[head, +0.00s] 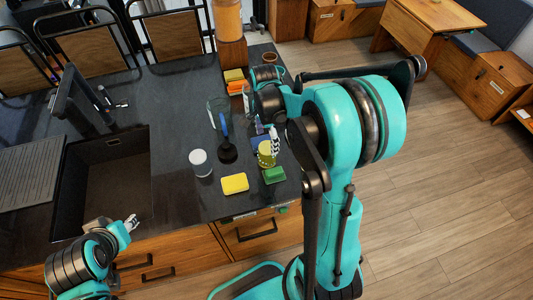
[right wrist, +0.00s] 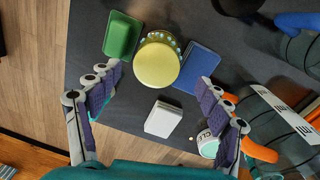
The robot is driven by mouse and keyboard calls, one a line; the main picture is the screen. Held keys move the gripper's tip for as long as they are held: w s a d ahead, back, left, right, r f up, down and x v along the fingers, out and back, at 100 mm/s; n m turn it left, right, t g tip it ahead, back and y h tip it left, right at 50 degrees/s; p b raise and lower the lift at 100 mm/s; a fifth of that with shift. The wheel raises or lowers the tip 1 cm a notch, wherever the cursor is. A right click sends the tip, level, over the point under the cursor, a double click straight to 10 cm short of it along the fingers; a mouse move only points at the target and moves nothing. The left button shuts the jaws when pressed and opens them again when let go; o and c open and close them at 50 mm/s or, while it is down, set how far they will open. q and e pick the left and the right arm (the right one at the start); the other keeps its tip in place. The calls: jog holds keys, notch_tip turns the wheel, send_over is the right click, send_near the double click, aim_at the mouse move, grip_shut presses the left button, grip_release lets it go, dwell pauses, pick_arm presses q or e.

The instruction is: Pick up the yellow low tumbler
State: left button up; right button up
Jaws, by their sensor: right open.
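The yellow low tumbler (head: 266,154) stands on the dark counter near its right edge, with a dotted band near its rim. In the right wrist view the yellow tumbler (right wrist: 156,66) lies ahead, between the two spread fingers. My right gripper (right wrist: 161,75) is open and empty, with one finger on each side of the tumbler's line. In the head view my right gripper (head: 264,130) is just behind the tumbler, partly hidden by my arm. My left gripper (head: 129,223) is by the counter's front edge near the sink, far from the tumbler; its jaw opening is unclear.
A green block (right wrist: 122,37) and a blue flat thing (right wrist: 198,67) flank the tumbler closely. A white block (right wrist: 163,118) is nearby.

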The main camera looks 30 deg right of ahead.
aim_at(267, 146)
jog(key=f, duration=0.3)
jog(key=shift+s+f+b, duration=0.25)
jog(key=shift+b, duration=0.1)
jog(key=shift+a, duration=0.1)
jog(key=shift+c, duration=0.3)
jog(key=shift+r, duration=0.1)
jog(key=c, duration=1.5)
